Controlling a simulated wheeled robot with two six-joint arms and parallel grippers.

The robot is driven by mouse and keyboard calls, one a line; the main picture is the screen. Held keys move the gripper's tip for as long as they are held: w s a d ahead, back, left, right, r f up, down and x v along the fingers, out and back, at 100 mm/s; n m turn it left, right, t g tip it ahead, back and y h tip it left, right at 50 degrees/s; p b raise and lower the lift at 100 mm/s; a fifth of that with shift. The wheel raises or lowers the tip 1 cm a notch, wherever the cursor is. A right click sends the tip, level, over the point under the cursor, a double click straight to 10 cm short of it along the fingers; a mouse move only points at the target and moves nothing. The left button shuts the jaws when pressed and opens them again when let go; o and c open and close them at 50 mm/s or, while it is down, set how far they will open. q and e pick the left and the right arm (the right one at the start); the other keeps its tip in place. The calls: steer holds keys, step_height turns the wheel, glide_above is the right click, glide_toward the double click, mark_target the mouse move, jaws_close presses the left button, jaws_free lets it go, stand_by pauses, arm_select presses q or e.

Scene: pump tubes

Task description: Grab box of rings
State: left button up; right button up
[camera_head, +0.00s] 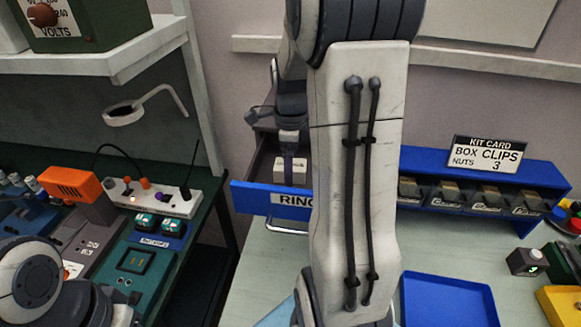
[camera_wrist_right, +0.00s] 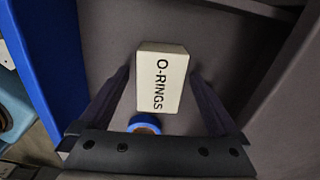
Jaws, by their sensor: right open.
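The white box of rings, marked O-RINGS (camera_wrist_right: 161,82), lies in the open drawer. In the head view the box (camera_head: 291,171) shows behind the blue drawer front (camera_head: 262,197), whose label is partly hidden by my right arm. My right gripper (camera_wrist_right: 158,98) is open, with one finger on each side of the box in the wrist view; whether they touch it I cannot tell. In the head view this gripper (camera_head: 289,142) points down into the drawer just above the box. My left arm shows at the lower left, but its gripper is out of frame.
A small blue round item (camera_wrist_right: 144,124) lies beside the box. The drawer's grey walls stand close around the gripper. A blue rack of bins (camera_head: 465,195) and an empty blue tray (camera_head: 447,300) are to the right. A green bench with devices is at left.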

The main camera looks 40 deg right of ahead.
steer(key=c, duration=1.4)
steer(key=shift+c, duration=0.2)
